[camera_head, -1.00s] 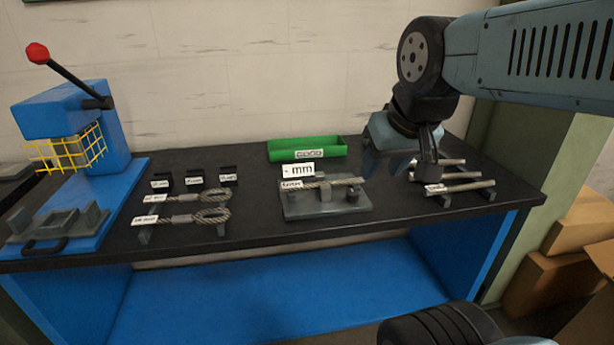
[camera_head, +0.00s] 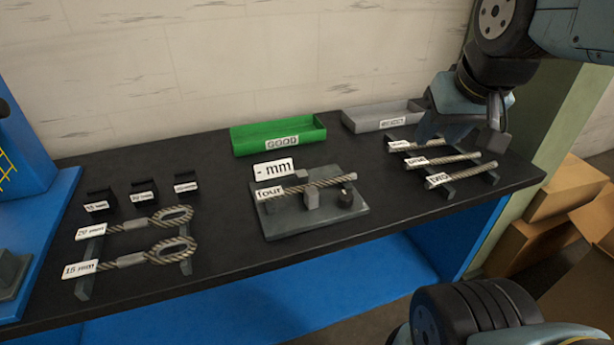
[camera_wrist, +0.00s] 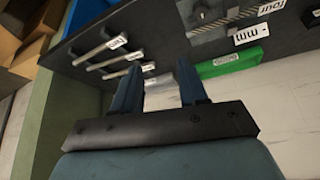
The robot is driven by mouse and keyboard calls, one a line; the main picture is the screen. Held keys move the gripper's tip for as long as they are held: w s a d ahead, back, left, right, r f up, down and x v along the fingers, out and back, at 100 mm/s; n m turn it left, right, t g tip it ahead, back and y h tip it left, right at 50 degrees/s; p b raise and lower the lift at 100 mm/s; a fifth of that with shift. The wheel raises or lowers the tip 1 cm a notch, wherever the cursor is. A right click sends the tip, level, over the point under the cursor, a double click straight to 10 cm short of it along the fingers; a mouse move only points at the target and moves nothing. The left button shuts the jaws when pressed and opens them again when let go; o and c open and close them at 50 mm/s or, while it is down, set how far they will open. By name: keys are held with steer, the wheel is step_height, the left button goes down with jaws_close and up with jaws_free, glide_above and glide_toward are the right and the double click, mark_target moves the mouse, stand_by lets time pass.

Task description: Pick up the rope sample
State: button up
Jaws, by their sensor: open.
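Several short rope samples show in the head view. Three lie across a dark rack at the right: the front one (camera_head: 462,168) has a label that looks like "two", with a middle one (camera_head: 446,159) and a rear one (camera_head: 425,144) behind it. Another sample, labelled "four" (camera_head: 325,184), rests on a grey measuring stand (camera_head: 278,225) with a "- mm" display. My gripper (camera_head: 460,138) is open and empty, above the rear part of the rack. In the wrist view its fingers (camera_wrist: 158,80) point toward the bench, with the rack samples (camera_wrist: 100,51) at upper left.
A green GOOD bin (camera_head: 245,140) and a grey bin (camera_head: 362,121) stand at the back. Two looped ropes (camera_head: 135,227) lie on supports at the left, with several small black blocks (camera_head: 143,192) behind. Cardboard boxes (camera_head: 550,205) stand beyond the bench's right end.

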steer(key=shift+o, duration=0.7)
steer(key=shift+a, duration=0.1)
steer(key=n+g, duration=0.6)
steer(key=n, duration=1.5)
glide_above(322, 182)
step_height(322, 182, down, 9)
step_height(322, 182, down, 8)
steer(key=shift+r, duration=0.1)
steer(key=shift+f, duration=2.55)
steer(key=shift+c, duration=0.4)
